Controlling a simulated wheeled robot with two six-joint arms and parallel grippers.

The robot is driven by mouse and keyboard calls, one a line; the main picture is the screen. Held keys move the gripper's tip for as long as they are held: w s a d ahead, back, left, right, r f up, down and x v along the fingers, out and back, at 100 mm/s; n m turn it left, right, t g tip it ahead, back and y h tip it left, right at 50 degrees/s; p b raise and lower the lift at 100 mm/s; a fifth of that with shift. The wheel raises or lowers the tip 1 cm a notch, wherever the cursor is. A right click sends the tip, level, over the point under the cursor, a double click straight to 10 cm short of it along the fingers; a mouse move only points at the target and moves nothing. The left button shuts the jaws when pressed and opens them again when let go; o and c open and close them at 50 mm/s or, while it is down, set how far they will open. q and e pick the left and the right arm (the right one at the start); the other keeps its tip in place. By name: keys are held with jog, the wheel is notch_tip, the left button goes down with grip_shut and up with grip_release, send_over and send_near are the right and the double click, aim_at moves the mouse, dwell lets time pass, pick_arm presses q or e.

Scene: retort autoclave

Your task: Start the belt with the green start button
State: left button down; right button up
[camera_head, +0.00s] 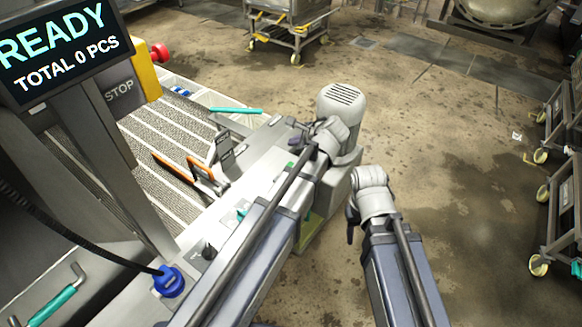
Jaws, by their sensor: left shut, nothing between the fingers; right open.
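A small green spot (290,165), which may be the green start button, shows on the pale machine ledge beside my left forearm, partly hidden by it. My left gripper (301,136) is just above and right of it, near the motor; it is shut and empty, its tips hard to make out. My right gripper (351,222) hangs over the floor side, right of the machine, open and empty. The belt (150,140) is grey and ribbed with pale stripes. The display (60,50) reads READY, TOTAL 0 PCS.
A yellow STOP box (146,77) with a red button (159,52) stands by the display. A grey motor (341,100) stands close beyond my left wrist. Orange-edged guides (200,170), a black knob (208,251) and a blue connector (168,281) lie along the machine. Open floor is at right.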

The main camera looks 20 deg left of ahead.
pick_arm(q)
notch_tip(320, 180, down, 8)
jog(key=b, duration=0.7)
jog(key=shift+r, duration=0.2)
dwell(1.4)
jog(key=shift+f+b, duration=0.4)
jog(key=shift+f, duration=0.05)
